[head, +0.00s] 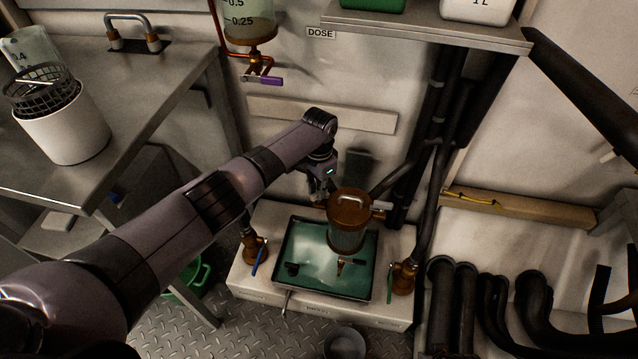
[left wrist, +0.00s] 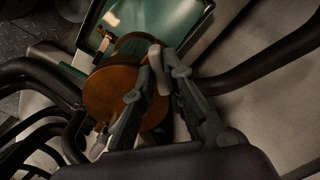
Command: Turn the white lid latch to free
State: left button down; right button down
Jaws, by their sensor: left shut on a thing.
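A brown-lidded filter pot (head: 347,236) with a clear body stands over the green tray. A pale handle (head: 350,199) lies across its round lid (head: 345,212). My left gripper (head: 320,200) reaches down at the lid's left edge in the head view. In the left wrist view the lid (left wrist: 105,92) is partly covered by the fingers. There my left gripper (left wrist: 160,75) is shut on a pale elongated piece at the lid's edge, which looks like the white lid latch (left wrist: 155,54). The fingers hide part of it, so its exact angle is unclear. My right gripper is not in view.
The green tray (head: 294,246) sits on a white base (head: 248,284). Brass valves stand on both sides, one with a blue lever (head: 255,262), one with a green lever (head: 390,288). Dark pipes (head: 436,200) rise to the right. A metal bench (head: 150,95) is at left.

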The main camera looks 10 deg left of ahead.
pick_arm(q)
jog(key=n+p, duration=0.2)
jog(key=n, duration=0.3)
jog(key=shift+n+p, duration=0.55)
jog(key=shift+n, duration=1.05)
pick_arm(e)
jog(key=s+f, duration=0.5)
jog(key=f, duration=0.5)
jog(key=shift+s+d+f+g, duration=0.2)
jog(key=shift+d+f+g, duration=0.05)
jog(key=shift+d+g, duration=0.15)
pick_arm(q)
jog(key=c, duration=1.6)
grip_release()
jog(key=shift+c, duration=0.2)
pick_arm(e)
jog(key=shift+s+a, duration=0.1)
pick_arm(q)
notch_tip(320, 180, up, 12)
